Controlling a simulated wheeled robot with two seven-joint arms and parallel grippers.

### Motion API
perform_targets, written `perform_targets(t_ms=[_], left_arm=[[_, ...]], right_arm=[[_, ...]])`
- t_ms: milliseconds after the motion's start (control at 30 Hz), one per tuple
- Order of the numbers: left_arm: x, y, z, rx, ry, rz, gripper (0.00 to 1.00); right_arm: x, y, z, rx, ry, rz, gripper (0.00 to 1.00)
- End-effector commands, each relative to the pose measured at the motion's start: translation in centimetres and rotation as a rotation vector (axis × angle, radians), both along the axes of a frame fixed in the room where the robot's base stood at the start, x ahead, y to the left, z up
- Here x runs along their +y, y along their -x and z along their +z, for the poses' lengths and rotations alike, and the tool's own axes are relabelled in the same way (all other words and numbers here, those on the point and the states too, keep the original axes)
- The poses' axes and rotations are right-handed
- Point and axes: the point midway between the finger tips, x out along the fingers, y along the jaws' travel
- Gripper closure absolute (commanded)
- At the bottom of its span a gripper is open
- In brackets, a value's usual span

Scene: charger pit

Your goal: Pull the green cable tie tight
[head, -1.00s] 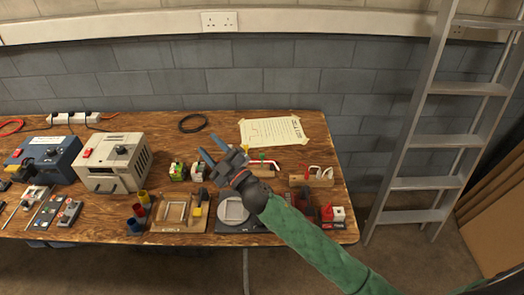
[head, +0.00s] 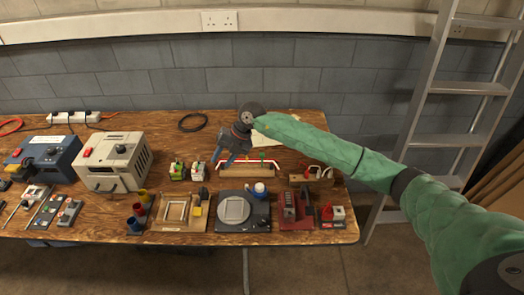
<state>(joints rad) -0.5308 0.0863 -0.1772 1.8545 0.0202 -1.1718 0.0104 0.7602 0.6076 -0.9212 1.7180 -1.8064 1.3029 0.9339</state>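The green cable tie (head: 262,156) shows as a small green spot on a red and white cable (head: 272,162). The cable runs along a wooden block (head: 258,167) in the middle of the bench. My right gripper (head: 227,162) points down at the left end of this block, to the left of the tie. Its blue fingers look apart, with nothing seen between them. Whether they touch the cable is too small to tell. My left gripper is out of view.
The wooden bench (head: 100,225) holds a beige power unit (head: 115,165), a blue unit (head: 45,158) and a black plate with a round pad (head: 235,210). A second block with a looped cable (head: 312,178) stands right. A ladder (head: 420,135) leans beyond the bench.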

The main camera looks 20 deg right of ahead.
Motion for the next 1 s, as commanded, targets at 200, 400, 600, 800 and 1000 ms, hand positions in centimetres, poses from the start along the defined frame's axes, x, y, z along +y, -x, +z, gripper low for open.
perform_targets(t_ms=[200,400,600,800,1000], left_arm=[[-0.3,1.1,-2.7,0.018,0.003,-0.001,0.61],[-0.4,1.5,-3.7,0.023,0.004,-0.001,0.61],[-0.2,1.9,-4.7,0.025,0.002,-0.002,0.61],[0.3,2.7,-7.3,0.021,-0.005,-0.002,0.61],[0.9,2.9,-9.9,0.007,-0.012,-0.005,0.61]], right_arm=[[-10.2,-4.2,0.7,0.032,0.398,-0.089,0.60],[-14.9,-5.5,1.8,0.053,0.568,-0.150,0.60],[-15.5,-5.6,1.3,0.059,0.589,-0.159,0.60],[-15.5,-5.6,-0.9,0.059,0.587,-0.159,0.60],[-15.4,-5.6,-3.6,0.058,0.586,-0.157,0.60]])
